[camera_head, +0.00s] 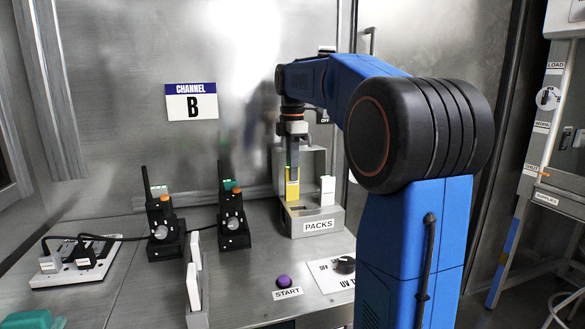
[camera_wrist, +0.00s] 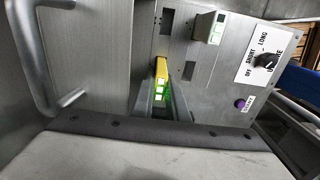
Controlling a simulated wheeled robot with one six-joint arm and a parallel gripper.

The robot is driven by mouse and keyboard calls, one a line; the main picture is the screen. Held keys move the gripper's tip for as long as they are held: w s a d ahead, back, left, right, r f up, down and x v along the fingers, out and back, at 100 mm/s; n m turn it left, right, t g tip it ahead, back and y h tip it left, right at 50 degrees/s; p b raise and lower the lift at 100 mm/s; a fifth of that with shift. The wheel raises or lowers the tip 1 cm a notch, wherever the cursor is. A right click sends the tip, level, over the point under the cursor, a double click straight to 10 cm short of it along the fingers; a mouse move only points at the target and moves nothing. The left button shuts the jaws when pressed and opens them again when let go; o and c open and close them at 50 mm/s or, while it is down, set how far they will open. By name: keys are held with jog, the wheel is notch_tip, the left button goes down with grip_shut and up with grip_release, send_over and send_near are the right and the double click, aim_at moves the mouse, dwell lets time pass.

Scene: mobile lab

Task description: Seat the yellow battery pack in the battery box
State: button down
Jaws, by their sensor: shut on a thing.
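The yellow battery pack (camera_head: 292,184) is upright at the left side of the grey box labelled PACKS (camera_head: 318,225). My gripper (camera_head: 292,166) is shut on its upper part from above. In the wrist view the pack (camera_wrist: 161,70) sits between the fingers (camera_wrist: 160,98), with green lit squares on its end. The pack's lower end is at the box's top; I cannot tell whether it is in a slot. A white pack (camera_head: 327,190) stands upright in the same box, right of the yellow one; it also shows in the wrist view (camera_wrist: 214,30).
Two black devices (camera_head: 163,225) (camera_head: 233,215) stand left of the box. A grey rack with white plates (camera_head: 194,275) is in front. A purple START button (camera_head: 284,281) and a dial plate (camera_head: 331,272) lie on the bench. A power strip (camera_head: 73,263) is far left.

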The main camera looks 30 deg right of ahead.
jog(key=shift+f, duration=0.75)
jog(key=c, duration=1.7)
grip_release()
jog(key=shift+o, duration=0.2)
jog(key=shift+r, duration=0.1)
notch_tip(320, 180, up, 17)
jog(key=shift+s, duration=0.15)
